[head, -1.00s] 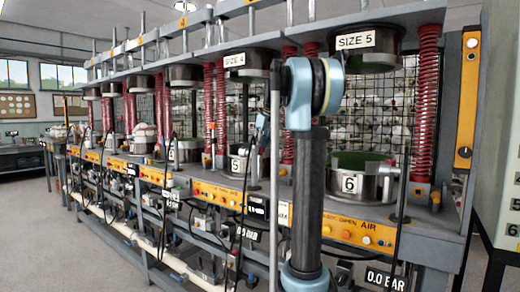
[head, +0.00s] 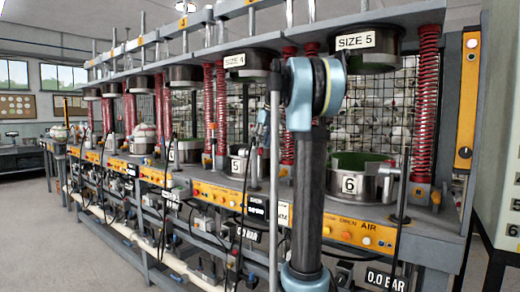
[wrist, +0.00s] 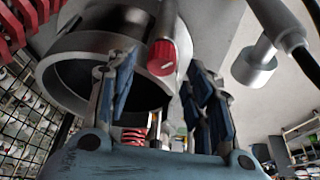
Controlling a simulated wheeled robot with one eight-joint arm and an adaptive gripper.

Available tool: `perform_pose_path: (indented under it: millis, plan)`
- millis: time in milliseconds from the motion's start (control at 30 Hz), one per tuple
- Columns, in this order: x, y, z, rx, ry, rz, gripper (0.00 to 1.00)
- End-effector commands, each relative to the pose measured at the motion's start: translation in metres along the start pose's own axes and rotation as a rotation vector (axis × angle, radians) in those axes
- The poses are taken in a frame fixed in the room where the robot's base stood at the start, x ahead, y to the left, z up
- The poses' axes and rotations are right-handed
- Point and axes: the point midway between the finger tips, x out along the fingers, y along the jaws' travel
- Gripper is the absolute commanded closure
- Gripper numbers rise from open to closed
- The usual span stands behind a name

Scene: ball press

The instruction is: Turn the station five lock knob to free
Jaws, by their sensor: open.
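A red knob (wrist: 163,57) with a white mark on its face sits at the rim of a metal ring (wrist: 72,50) in the wrist view. I take it to be the station five lock knob, but no label shows there. My gripper (wrist: 157,72) is open, with one blue-padded finger on each side of the knob in the picture. I cannot tell whether either finger touches it. In the head view my gripper (head: 262,128) is small and partly hidden behind my arm, near the pot marked 5 (head: 237,165). The knob cannot be made out in the head view.
A thin grey upright post (head: 275,170) stands close to my arm. Red springs (head: 426,100) and wire mesh line the bench. The pot marked 6 (head: 350,185) is at the right. A metal cylinder with a rod (wrist: 255,66) hangs right of my fingers. Floor is open at left.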

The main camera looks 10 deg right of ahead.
Motion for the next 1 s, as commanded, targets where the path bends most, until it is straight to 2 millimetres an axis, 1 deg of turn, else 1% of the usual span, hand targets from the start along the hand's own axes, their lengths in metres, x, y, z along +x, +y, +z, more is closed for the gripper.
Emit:
perform_pose_path:
  millis: [33, 100, 300, 400, 500, 667, 1000]
  plan:
    - [-0.01, 0.0, 0.001, 0.001, 0.0, 0.0, 0.52]
    - [-0.024, 0.001, 0.0, 0.002, 0.0, 0.001, 0.52]
    - [-0.061, 0.001, 0.0, 0.0, -0.001, 0.0, 0.52]
    - [-0.075, 0.001, 0.0, 0.001, -0.001, 0.0, 0.52]
    - [-0.086, 0.001, 0.0, 0.001, -0.001, 0.0, 0.52]
    - [-0.094, 0.001, 0.0, 0.0, -0.001, 0.0, 0.52]
    - [-0.097, 0.001, 0.0, 0.0, -0.001, 0.0, 0.52]
